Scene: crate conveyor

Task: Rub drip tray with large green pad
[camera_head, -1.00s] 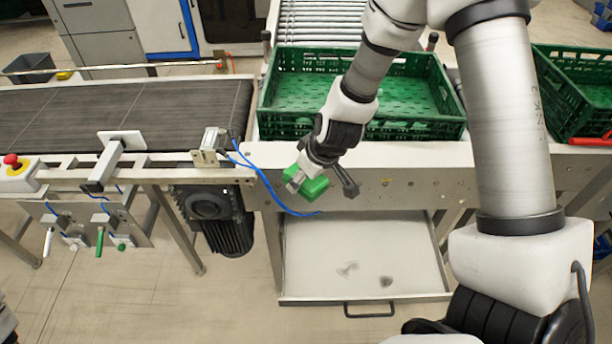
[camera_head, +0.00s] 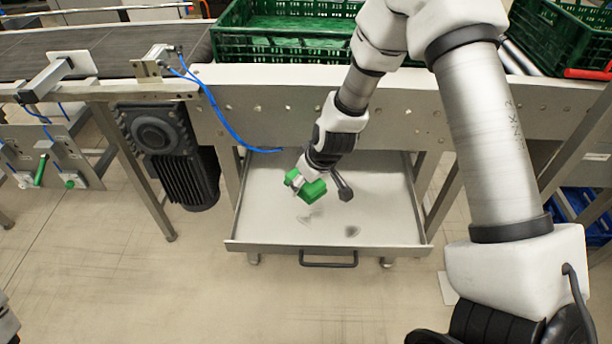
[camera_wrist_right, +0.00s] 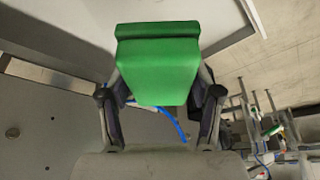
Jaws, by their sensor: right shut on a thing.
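The drip tray (camera_head: 270,232) is a pale, shallow tray with a dark front handle (camera_head: 328,259), pulled out under the conveyor frame. Dark smudges (camera_head: 352,231) mark its floor, and another faint one lies close to the pad. My right gripper (camera_head: 312,184) is shut on the large green pad (camera_head: 314,192) and holds it over the tray. I cannot tell whether the pad touches the tray floor. In the right wrist view the green pad (camera_wrist_right: 158,62) sits between both fingers of the right gripper (camera_wrist_right: 160,100).
A conveyor frame beam (camera_head: 420,108) runs above the back of the tray. A black motor (camera_head: 170,150) hangs left of the tray, and a blue cable (camera_head: 222,122) loops down near it. Green crates (camera_head: 285,35) stand on the conveyor. The floor in front is clear.

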